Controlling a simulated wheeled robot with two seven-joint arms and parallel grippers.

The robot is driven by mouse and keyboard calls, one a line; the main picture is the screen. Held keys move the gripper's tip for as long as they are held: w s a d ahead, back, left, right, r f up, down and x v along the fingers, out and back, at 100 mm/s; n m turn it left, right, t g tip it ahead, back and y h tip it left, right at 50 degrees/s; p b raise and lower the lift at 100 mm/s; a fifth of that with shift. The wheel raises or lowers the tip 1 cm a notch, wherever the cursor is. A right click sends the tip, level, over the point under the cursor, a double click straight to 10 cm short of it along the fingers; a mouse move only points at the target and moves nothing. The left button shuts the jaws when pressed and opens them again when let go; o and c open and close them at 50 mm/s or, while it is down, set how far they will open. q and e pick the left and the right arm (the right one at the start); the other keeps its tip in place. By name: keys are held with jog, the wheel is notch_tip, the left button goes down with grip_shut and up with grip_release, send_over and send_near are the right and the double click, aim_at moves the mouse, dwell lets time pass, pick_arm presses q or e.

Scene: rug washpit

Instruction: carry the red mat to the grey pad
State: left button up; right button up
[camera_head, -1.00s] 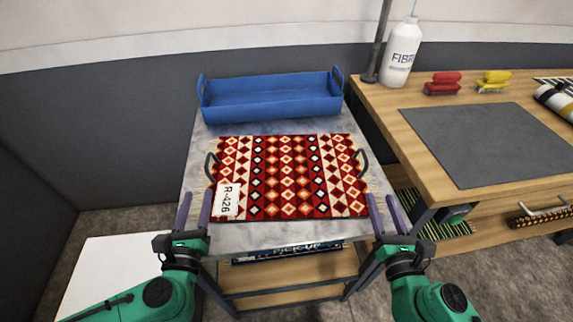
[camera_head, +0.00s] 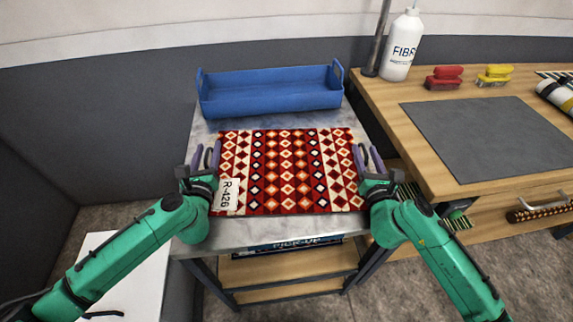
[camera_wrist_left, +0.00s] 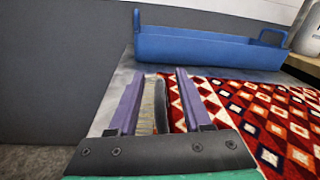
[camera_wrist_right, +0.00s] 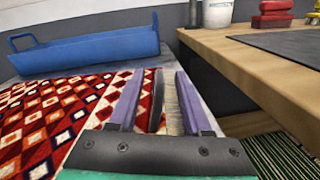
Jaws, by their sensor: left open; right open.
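The red patterned mat (camera_head: 287,172) lies flat on a grey-topped table, with a white R-426 tag (camera_head: 229,194) at its front left. It has a dark handle at each side. My left gripper (camera_head: 206,156) is open at the mat's left edge; in the left wrist view the dark left handle (camera_wrist_left: 160,105) stands between its fingers. My right gripper (camera_head: 367,158) is open at the right edge; in the right wrist view the right handle (camera_wrist_right: 157,98) stands between its fingers. The grey pad (camera_head: 490,138) lies empty on the wooden bench to the right.
A blue tray (camera_head: 270,97) stands behind the mat. The wooden bench (camera_head: 385,105) holds a white bottle (camera_head: 402,48), a red brush (camera_head: 443,78), a yellow brush (camera_head: 495,76) and a striped roll. A narrow gap separates table and bench.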

pick_arm(q)
jog(key=shift+w, duration=0.3)
pick_arm(e)
jog(key=shift+w, duration=0.3)
pick_arm(q)
jog(key=shift+s, duration=0.1)
jog(key=shift+c, duration=0.3)
pick_arm(e)
jog(key=shift+s+r, duration=0.1)
jog(key=shift+c, duration=0.3)
pick_arm(q)
grip_shut()
pick_arm(e)
grip_shut()
pick_arm(q)
jog(key=shift+a, duration=0.1)
